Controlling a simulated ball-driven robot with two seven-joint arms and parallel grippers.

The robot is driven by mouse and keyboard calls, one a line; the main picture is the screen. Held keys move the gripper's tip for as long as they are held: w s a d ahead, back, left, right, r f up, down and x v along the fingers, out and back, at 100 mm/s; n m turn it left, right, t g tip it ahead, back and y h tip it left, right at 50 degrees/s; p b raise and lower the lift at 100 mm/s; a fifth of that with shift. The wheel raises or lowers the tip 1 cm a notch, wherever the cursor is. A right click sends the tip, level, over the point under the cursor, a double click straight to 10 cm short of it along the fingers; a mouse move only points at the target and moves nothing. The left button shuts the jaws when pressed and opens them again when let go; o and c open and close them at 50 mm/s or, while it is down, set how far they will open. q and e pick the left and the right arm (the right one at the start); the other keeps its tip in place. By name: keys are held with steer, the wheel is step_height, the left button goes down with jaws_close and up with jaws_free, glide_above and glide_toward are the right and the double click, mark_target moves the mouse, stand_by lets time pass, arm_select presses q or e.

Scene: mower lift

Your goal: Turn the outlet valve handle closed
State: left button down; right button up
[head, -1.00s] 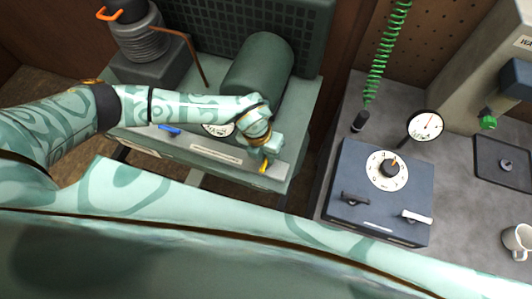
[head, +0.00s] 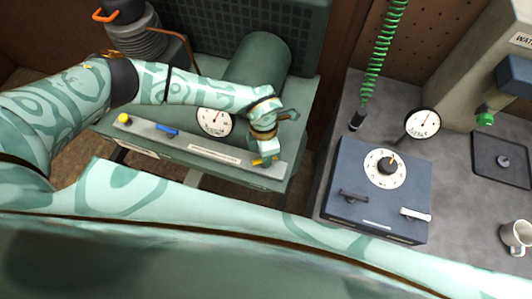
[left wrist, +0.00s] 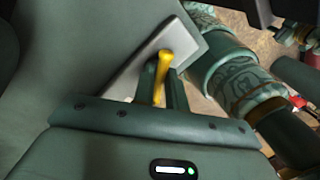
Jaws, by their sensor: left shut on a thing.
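A yellow valve handle (head: 262,161) sits at the right end of the grey front panel (head: 190,145) on the green compressor. In the head view it lies roughly along the panel, partly covered by my left gripper (head: 267,156). In the left wrist view the yellow handle (left wrist: 161,72) stands between the two dark fingers of my left gripper (left wrist: 161,84), which is shut on it. A blue handle (head: 167,131) and a yellow knob (head: 124,118) sit further left on the panel. My right gripper is not in view.
A round gauge (head: 214,121) stands behind the panel, beside my left forearm. The green tank (head: 259,65) lies behind my wrist. To the right, a grey bench (head: 455,190) holds a dark blue dial box (head: 378,205), another gauge (head: 422,123) and a white mug (head: 518,234).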

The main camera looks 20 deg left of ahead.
arm_select(q)
steer(key=m, duration=0.3)
steer(key=shift+d+m+y+b, duration=0.1)
steer(key=shift+m+y+b, duration=0.2)
steer(key=shift+s+m+y, duration=0.1)
steer(key=shift+m+y, duration=0.2)
steer(key=shift+m, duration=1.2)
steer(key=shift+b, duration=0.3)
steer(key=c, duration=1.4)
jaws_free()
steer(key=shift+c, duration=0.2)
steer(key=w+r, duration=0.3)
steer(key=r, duration=1.3)
steer(key=shift+d+p, duration=0.15)
steer(key=shift+p, duration=0.15)
